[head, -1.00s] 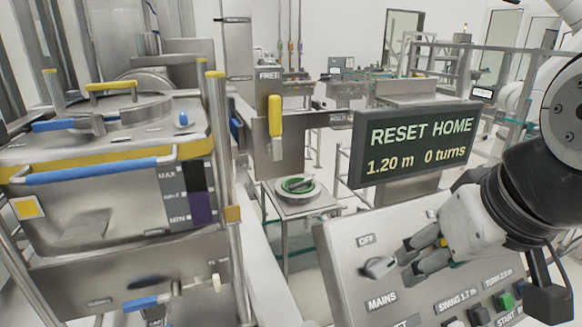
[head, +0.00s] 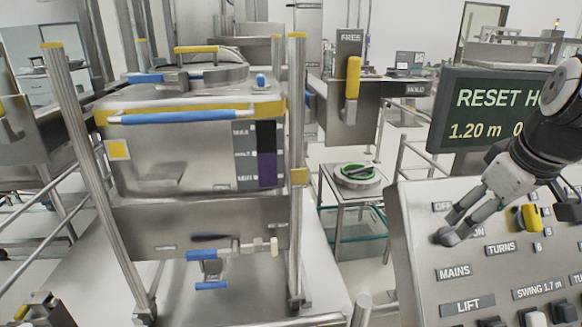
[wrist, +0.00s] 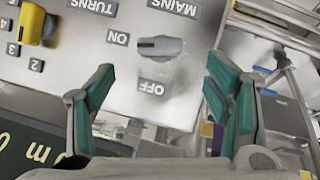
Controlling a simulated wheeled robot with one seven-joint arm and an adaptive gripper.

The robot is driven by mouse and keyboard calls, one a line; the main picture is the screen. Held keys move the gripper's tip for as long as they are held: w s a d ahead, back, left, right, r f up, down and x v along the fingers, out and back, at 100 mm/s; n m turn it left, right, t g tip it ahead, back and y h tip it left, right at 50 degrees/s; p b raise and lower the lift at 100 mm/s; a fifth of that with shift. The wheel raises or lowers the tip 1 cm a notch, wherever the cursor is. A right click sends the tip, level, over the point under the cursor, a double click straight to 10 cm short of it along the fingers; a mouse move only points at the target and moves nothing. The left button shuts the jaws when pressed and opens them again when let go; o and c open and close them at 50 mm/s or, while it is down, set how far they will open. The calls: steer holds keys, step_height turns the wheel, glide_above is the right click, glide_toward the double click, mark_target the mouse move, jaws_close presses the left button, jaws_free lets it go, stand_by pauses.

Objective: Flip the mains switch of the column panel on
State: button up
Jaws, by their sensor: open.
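The grey mains switch (head: 447,237) is a rotary knob on the sloped column panel (head: 425,262) at the right of the head view. The OFF label is above it, ON to its right and MAINS below. My gripper (head: 458,222) is over the panel just above the knob. In the wrist view my gripper (wrist: 159,65) has its teal fingers spread wide, one on each side of the knob, with nothing between them; contact is not visible.
A yellow TURNS knob (head: 527,217) and several push buttons are on the same panel. A display (head: 480,112) above it reads RESET HOME, 1.20 m. A steel bin (head: 185,150) stands in a post frame at left. A small table (head: 352,190) stands between.

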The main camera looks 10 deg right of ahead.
steer(key=x, duration=0.8)
steer(key=shift+b, duration=0.4)
